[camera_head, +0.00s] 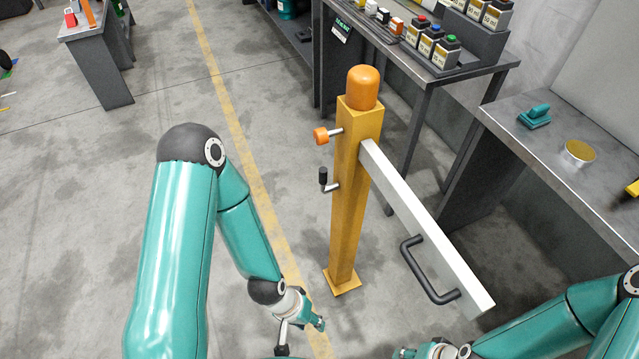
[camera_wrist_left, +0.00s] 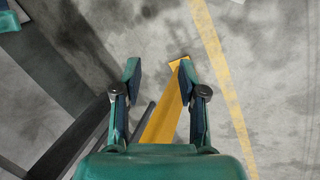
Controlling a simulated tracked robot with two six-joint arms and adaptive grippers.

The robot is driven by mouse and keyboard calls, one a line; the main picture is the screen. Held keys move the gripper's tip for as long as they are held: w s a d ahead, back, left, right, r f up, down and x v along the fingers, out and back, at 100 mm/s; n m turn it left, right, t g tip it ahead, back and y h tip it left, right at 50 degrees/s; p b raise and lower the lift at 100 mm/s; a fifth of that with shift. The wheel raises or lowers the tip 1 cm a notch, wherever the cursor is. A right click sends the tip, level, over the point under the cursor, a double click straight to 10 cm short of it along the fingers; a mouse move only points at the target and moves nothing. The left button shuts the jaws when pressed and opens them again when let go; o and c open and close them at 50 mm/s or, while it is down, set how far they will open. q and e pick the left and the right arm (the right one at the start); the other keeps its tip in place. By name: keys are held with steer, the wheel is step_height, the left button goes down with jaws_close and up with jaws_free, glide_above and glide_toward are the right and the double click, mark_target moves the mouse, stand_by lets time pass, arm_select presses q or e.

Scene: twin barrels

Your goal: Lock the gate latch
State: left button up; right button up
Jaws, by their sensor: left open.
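The gate is a yellow post (camera_head: 350,200) with an orange rounded cap and a white bar (camera_head: 425,225) reaching toward the lower right. A dark handle (camera_head: 427,272) is on the bar. On the post's left side are an orange knob on a short rod (camera_head: 321,136) and, below it, a small black-gripped crank (camera_head: 324,178); which one is the latch I cannot tell. My left gripper (camera_head: 301,336) is open and empty, low and left of the bar, apart from both. In the left wrist view the post (camera_wrist_left: 164,120) shows beyond the spread fingers (camera_wrist_left: 161,76). My right gripper (camera_head: 425,352) is cut off at the bottom edge.
A grey bench (camera_head: 493,113) at right holds a teal tool (camera_head: 534,116) and a yellow-topped round tin (camera_head: 579,152). Another bench behind the post holds several boxes with coloured buttons. A bench (camera_head: 102,70) stands far left.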

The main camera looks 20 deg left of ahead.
arm_select(q)
steer(key=c, duration=0.5)
steer(key=shift+m, duration=0.4)
jaws_close()
steer(key=w+a+r+m+t+y+b, duration=0.3)
steer(key=w+a+m+t+y+b, duration=0.15)
steer(key=w+m, duration=0.4)
steer(key=w+a+r+m+t+y+b, duration=0.3)
steer(key=w+a+r+m+t+b, duration=0.25)
steer(key=w, duration=0.45)
steer(key=d+r+m+t+b, duration=0.1)
steer(key=d+r+t+b, duration=0.1)
steer(key=b, duration=0.8)
steer(key=s+d+r+m+t+b, duration=0.1)
steer(key=d+t+b, duration=0.4)
steer(key=b, duration=0.5)
steer(key=shift+d+r+m, duration=0.6)
steer(key=shift+d+r, duration=0.2)
steer(key=shift+r, duration=0.45)
